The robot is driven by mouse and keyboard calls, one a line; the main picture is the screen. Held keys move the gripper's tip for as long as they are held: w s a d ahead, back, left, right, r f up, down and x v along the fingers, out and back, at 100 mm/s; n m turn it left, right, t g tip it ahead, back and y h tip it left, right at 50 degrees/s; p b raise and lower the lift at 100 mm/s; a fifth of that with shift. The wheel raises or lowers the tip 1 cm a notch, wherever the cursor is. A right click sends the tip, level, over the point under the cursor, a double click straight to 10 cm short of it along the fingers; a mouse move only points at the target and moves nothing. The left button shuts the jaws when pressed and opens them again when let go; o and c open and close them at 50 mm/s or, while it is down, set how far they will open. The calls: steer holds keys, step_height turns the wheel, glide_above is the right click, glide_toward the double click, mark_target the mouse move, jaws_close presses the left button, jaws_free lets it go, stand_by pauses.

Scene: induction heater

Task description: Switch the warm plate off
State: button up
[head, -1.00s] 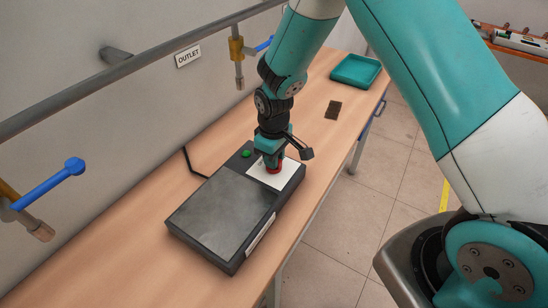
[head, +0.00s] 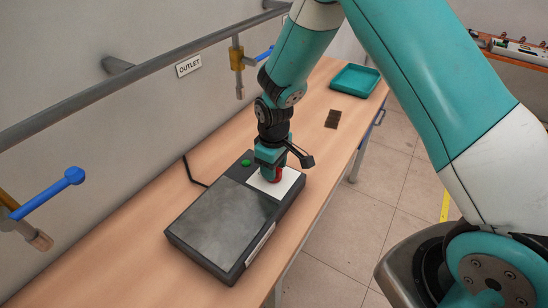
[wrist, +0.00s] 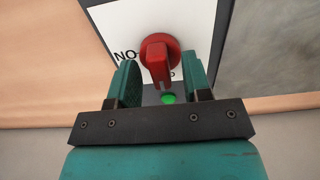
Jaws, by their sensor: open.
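The warm plate (head: 225,222) is a dark, flat box on the wooden bench, with a green lamp (head: 246,163) and a white label (head: 291,184) at its far end. A red knob (head: 277,176) stands on the label, partly hidden by my gripper (head: 271,168) in the head view. In the wrist view the red knob (wrist: 155,58) shows clearly, its grip bar pointing toward the green lamp (wrist: 169,98). My gripper (wrist: 163,82) is open, one finger on each side of the bar, with gaps visible. Letters on the label appear upside down.
A black cable (head: 189,170) runs behind the plate. A small dark block (head: 332,118) and a teal tray (head: 356,80) lie farther along the bench (head: 210,150). Wall taps with blue handles (head: 45,194) and a rail (head: 120,92) line the left.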

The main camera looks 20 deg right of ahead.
step_height(320, 180, up, 17)
steer(key=b, duration=0.2)
steer(key=shift+r, duration=0.2)
steer(key=s+a+r+y, duration=0.2)
steer(key=s+r, duration=0.1)
steer(key=s, duration=0.9)
steer(key=s+a+r+y, duration=0.2)
steer(key=s+r, duration=0.1)
steer(key=s, duration=0.9)
steer(key=shift+s+a+r, duration=0.25)
steer(key=shift+a+r, duration=0.05)
